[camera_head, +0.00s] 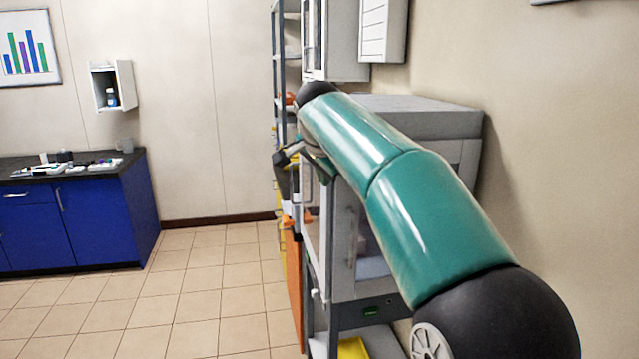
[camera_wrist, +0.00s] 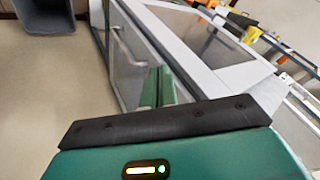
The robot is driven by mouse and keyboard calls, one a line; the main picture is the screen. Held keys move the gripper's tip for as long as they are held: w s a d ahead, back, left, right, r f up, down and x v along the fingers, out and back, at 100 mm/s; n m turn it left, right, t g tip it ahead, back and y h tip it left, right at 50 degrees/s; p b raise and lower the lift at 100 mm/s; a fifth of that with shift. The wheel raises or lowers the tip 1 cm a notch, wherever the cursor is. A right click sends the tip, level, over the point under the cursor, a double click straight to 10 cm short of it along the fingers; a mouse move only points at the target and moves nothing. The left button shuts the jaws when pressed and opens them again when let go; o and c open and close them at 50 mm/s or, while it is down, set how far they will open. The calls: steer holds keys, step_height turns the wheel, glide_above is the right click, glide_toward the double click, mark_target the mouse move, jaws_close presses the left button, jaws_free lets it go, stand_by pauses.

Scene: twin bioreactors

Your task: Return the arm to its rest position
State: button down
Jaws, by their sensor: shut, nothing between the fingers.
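My arm (camera_head: 395,185) is stretched out from the lower right of the head view toward the middle. Its green links run to a black joint in front of a grey cabinet. My gripper (camera_wrist: 159,86) shows in the wrist view as two green fingers set close together, shut and empty. The fingers appear in front of the cabinet's grey-framed glass door (camera_wrist: 135,55); I cannot tell whether they touch it. In the head view the wrist end hangs below the black joint, beside the cabinet front, partly hidden by the arm.
The grey cabinet (camera_head: 425,103) stands against the right wall, with shelving (camera_head: 279,60) behind it. A wall cabinet (camera_head: 335,45) hangs above. A blue counter (camera_head: 100,220) is at the left. Tiled floor (camera_head: 200,290) is clear. A grey bin (camera_wrist: 45,22) shows in the wrist view.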

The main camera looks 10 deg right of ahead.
steer(key=s+d+f+n, duration=0.2)
steer(key=s+n, duration=0.1)
steer(key=s, duration=0.7)
steer(key=s+d+f+n, duration=0.1)
steer(key=s+f+n, duration=0.15)
steer(key=s, duration=0.65)
steer(key=s+d+f+n+g+y, duration=0.1)
steer(key=s+f+n, duration=0.5)
steer(key=s+f, duration=0.9)
steer(key=s+d, duration=0.1)
steer(key=s, duration=0.3)
steer(key=shift+f+y, duration=0.3)
steer(key=shift+f, duration=0.05)
